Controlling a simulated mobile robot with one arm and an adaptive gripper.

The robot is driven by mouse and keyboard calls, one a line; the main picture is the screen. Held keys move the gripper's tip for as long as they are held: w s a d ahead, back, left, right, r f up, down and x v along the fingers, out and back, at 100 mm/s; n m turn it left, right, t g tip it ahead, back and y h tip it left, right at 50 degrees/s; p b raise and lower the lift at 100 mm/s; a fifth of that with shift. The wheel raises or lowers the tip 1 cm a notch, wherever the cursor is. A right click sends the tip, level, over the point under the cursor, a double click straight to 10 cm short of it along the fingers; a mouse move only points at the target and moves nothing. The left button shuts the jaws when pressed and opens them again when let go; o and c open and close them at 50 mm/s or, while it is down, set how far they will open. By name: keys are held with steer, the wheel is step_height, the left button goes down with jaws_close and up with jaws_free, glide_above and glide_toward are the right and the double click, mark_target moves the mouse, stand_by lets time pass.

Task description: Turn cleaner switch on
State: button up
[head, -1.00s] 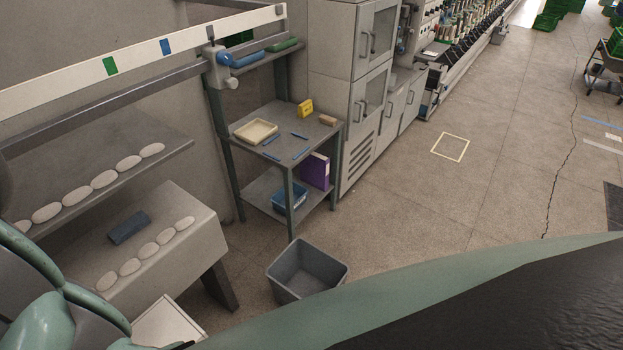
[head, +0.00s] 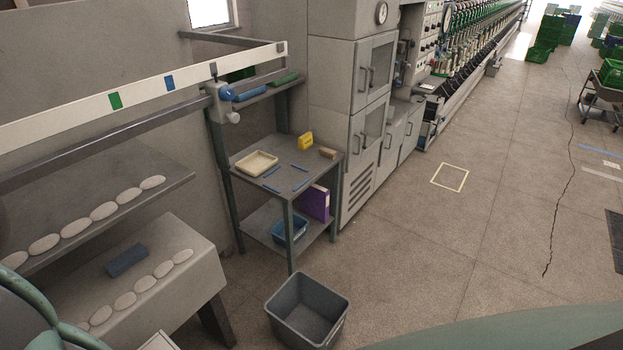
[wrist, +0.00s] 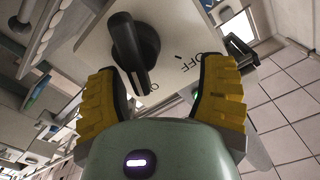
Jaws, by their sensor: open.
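The switch, a black rotary knob (wrist: 135,52), sits on a pale panel (wrist: 185,40) in the wrist view. The word OFF is printed to the right of the knob. Another label starting with O shows just beside the lower end of its bar, the rest not readable. The bar's lower end lies nearer this second label than OFF; I cannot tell which end is the pointer. My gripper (wrist: 165,72) is open, its yellow ribbed fingers on either side of the knob, the left one closer. I cannot tell if either touches it. The head view does not show my gripper.
In the head view, a grey bin (head: 307,312) stands on the floor before a metal shelf table (head: 322,165). Grey cabinets (head: 372,100) and a long winding machine (head: 455,85) run behind. A shelf with white oval pieces is at left.

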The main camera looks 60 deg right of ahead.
steer(key=shift+r, duration=3.5)
